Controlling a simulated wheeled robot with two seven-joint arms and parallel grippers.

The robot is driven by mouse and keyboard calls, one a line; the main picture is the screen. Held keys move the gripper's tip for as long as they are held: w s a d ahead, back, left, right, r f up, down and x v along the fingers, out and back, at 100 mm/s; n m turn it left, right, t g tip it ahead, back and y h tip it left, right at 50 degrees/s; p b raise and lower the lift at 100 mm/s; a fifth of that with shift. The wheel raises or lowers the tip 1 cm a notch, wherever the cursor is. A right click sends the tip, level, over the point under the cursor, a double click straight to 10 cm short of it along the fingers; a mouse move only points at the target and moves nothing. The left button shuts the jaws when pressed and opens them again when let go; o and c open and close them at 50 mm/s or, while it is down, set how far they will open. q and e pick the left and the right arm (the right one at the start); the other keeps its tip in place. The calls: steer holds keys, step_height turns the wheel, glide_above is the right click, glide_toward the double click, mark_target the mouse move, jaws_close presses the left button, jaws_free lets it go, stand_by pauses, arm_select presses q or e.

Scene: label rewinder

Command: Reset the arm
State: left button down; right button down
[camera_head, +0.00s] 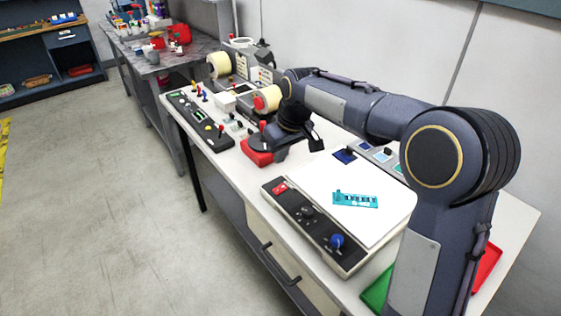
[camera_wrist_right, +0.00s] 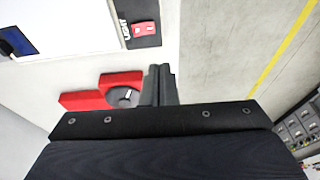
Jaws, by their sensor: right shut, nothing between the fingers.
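My right arm reaches in from the right in the head view, over the white worktable (camera_head: 520,222). Its gripper (camera_head: 280,152) is shut and empty, low beside a red block with a dark round part (camera_head: 257,152). In the wrist view the closed fingers (camera_wrist_right: 160,72) are next to the red block (camera_wrist_right: 120,80) and its grey-black disc (camera_wrist_right: 124,97); whether they touch cannot be told. The label rewinder with cream rolls (camera_head: 219,66) stands behind, and a second roll (camera_head: 267,99) has a red hub. My left gripper is not in view.
A control box (camera_head: 318,232) with a blue knob (camera_head: 337,241) and a white plate holding a teal part (camera_head: 355,200) is in front. A long switch panel (camera_head: 200,120) lies along the left edge. Green (camera_head: 377,291) and red (camera_head: 487,266) trays are at right. The floor left is clear.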

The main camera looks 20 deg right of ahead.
steer(key=shift+r, duration=0.1)
stand_by(0.3)
steer(key=s+d+r+m+t+y, duration=0.1)
steer(key=s+d+m, duration=0.15)
steer(key=s, duration=0.55)
steer(key=s+d+r+m+y, duration=0.1)
steer(key=s+d, duration=0.2)
steer(key=s, duration=0.6)
steer(key=s+a+f+m, duration=0.1)
steer(key=s+f, duration=0.2)
steer(key=s, duration=0.4)
steer(key=s+a+f+m+t, duration=0.1)
steer(key=s+a+f, duration=0.1)
steer(key=s, duration=0.5)
steer(key=shift+s+f+t, duration=0.3)
steer(key=shift+s+f, duration=0.05)
steer(key=shift+f, duration=0.15)
